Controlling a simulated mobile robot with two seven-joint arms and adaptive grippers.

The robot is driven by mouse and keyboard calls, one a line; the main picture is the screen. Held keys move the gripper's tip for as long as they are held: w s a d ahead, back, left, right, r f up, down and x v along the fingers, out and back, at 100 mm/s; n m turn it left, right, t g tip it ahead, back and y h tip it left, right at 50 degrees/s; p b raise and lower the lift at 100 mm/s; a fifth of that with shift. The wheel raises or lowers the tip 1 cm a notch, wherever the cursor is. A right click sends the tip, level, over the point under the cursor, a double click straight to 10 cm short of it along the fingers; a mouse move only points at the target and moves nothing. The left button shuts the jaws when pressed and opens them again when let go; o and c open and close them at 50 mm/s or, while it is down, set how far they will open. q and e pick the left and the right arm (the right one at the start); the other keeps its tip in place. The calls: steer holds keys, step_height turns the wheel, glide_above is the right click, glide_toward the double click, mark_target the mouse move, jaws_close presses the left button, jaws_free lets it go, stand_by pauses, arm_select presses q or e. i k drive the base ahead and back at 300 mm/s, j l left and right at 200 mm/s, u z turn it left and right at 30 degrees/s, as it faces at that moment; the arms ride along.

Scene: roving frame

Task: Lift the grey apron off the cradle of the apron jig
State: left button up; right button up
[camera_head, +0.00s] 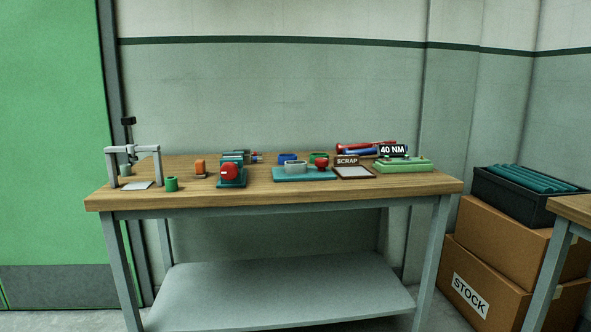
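A workbench (270,199) stands against the wall, seen from some way off. Nothing on it is plainly labelled as the apron or the apron jig. A grey part (296,167) sits on a flat teal board (305,175), along with a red knob (321,163); I cannot tell whether this is the apron. A green fixture (403,166) lies at the bench's right end. Neither of my grippers is in view.
A teal device with a red disc (229,172), a SCRAP tray (354,173) and a 40 NM sign (393,150) share the bench. Cartons (510,250) and another table (571,207) are right.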

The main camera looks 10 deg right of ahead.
mark_target(301, 167)
steer(key=i+l, duration=0.1)
steer(key=l, duration=0.3)
steer(key=i+l, duration=0.15)
steer(key=l, duration=0.2)
steer(key=i+l+u, duration=0.1)
steer(key=l, duration=0.3)
steer(key=i+l, duration=0.1)
steer(key=l, duration=0.25)
